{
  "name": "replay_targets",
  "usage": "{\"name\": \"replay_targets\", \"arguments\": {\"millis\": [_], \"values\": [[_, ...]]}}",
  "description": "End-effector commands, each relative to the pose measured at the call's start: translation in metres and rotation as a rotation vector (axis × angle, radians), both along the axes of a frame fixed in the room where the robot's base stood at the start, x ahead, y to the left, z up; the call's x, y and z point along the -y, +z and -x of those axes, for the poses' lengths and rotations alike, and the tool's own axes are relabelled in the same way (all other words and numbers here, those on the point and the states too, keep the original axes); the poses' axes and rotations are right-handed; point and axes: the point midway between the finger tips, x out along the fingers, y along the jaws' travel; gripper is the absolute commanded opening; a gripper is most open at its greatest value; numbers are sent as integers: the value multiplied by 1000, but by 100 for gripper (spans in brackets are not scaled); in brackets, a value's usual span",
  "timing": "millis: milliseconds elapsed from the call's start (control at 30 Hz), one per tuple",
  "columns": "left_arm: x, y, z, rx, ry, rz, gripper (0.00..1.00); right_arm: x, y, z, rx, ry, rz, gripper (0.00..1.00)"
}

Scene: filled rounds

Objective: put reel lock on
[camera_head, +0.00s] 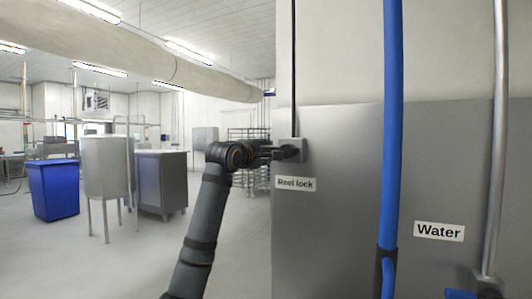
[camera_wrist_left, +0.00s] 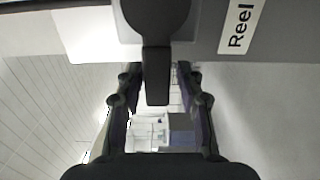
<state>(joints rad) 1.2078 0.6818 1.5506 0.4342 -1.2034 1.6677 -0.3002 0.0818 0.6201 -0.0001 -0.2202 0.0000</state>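The reel lock is a grey box (camera_head: 301,144) on the wall, with a black rotary switch whose knob (camera_wrist_left: 155,15) shows in the left wrist view. Its black lever (camera_wrist_left: 157,80) appears to point left along the wall as the head view faces it. The "Reel lock" label (camera_head: 295,184) is just below the box. My left gripper (camera_head: 272,152) is at the switch, coming from the left. In the left wrist view its fingers (camera_wrist_left: 157,90) are apart on both sides of the lever, with visible gaps. My right gripper is not in view.
A blue hose (camera_head: 393,120) hangs to the right of the box. Further right are a "Water" label (camera_head: 438,231) and a steel pipe (camera_head: 497,150). A steel tank (camera_head: 107,165) and a blue bin (camera_head: 53,190) stand far back left. The floor there is open.

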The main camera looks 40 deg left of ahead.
Motion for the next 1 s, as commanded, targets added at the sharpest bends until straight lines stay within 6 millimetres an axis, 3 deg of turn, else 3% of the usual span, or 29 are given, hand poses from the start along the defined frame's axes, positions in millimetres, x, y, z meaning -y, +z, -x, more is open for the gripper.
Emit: {"name": "replay_targets", "arguments": {"millis": [367,467,767,1000], "values": [[0,2,5,4,2,-4,45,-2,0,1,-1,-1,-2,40],[2,1,19,3,4,-6,45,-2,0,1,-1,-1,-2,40],[21,1,91,-1,6,-12,45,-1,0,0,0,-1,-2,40],[26,1,113,2,3,-6,45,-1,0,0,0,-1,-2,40]]}}
